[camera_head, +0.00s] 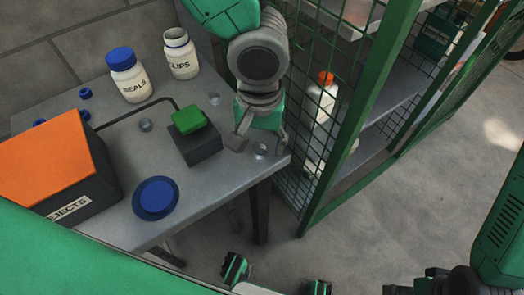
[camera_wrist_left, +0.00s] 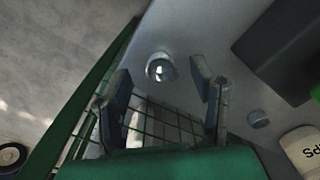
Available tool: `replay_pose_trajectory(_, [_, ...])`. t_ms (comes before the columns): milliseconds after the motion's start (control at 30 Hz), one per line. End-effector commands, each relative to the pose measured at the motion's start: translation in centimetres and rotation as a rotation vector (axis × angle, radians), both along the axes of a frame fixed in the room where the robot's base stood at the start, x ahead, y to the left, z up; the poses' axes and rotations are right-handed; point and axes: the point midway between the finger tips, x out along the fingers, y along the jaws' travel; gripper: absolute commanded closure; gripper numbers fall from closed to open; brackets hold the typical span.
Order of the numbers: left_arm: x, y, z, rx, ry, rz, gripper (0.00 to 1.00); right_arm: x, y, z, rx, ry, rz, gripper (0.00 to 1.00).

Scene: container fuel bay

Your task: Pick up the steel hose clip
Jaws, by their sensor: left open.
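A small round steel hose clip (camera_head: 260,150) lies on the grey table near its right corner. It also shows in the left wrist view (camera_wrist_left: 160,68), beyond and between the fingertips. My left gripper (camera_head: 260,142) is open, pointing down over this corner, with its fingers on either side of the clip and not closed on it. How high the fingertips are above the table is hard to tell. Similar small steel pieces lie at the table's back (camera_head: 214,98) and left of the black box (camera_head: 146,124). My right gripper is only partly visible at the bottom right edge (camera_head: 402,289).
A black box with a green button (camera_head: 188,121) stands left of the gripper. A blue disc (camera_head: 156,198), an orange-topped rejects bin (camera_head: 45,155), a SEALS jar (camera_head: 128,75) and a CLIPS jar (camera_head: 181,53) are on the table. A green mesh cage door (camera_head: 345,130) stands close on the right.

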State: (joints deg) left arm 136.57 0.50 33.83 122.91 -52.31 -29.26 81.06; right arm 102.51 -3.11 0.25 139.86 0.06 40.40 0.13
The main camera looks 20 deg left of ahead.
Motion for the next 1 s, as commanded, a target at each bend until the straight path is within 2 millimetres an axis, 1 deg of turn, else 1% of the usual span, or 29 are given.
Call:
replay_pose_trajectory(33, [0.0, 0.0, -1.0, 0.001, 0.002, 0.001, 0.49, 0.0, 0.0, -0.5, 0.000, 0.000, 0.000, 0.21])
replay_pose_trajectory(100, [0.0, 0.0, -1.5, 0.001, 0.000, 0.000, 0.49, 0.0, 0.0, -0.7, 0.000, 0.000, 0.000, 0.21])
replay_pose_trajectory(367, [0.0, -0.2, -1.7, 0.002, -0.002, 0.000, 0.49, 0.0, 0.0, -0.6, 0.000, 0.000, 0.000, 0.21])
replay_pose_trajectory(400, [0.0, -0.2, -1.7, 0.003, -0.001, 0.000, 0.52, 0.0, 0.0, -0.6, 0.000, 0.000, 0.000, 0.21])
replay_pose_trajectory(467, [0.0, -0.2, -1.7, 0.003, -0.001, 0.000, 0.73, 0.0, 0.0, -0.6, 0.000, 0.000, 0.000, 0.21])
replay_pose_trajectory(500, [0.0, -0.2, -1.7, 0.002, -0.001, 0.000, 0.87, 0.0, 0.0, -0.6, 0.000, 0.000, 0.000, 0.21])
replay_pose_trajectory(867, [0.0, -0.1, -1.5, 0.001, -0.001, 0.001, 0.87, 0.0, 0.0, -0.5, 0.000, 0.000, 0.000, 0.21])
replay_pose_trajectory(967, [0.1, -0.1, -0.5, 0.001, -0.004, 0.000, 0.87, 0.0, 0.0, -0.1, 0.000, 0.000, 0.000, 0.21])
replay_pose_trajectory(1000, [0.1, -0.2, 0.1, 0.001, -0.004, 0.001, 0.87, 0.0, 0.0, 0.1, 0.000, 0.000, 0.000, 0.21])
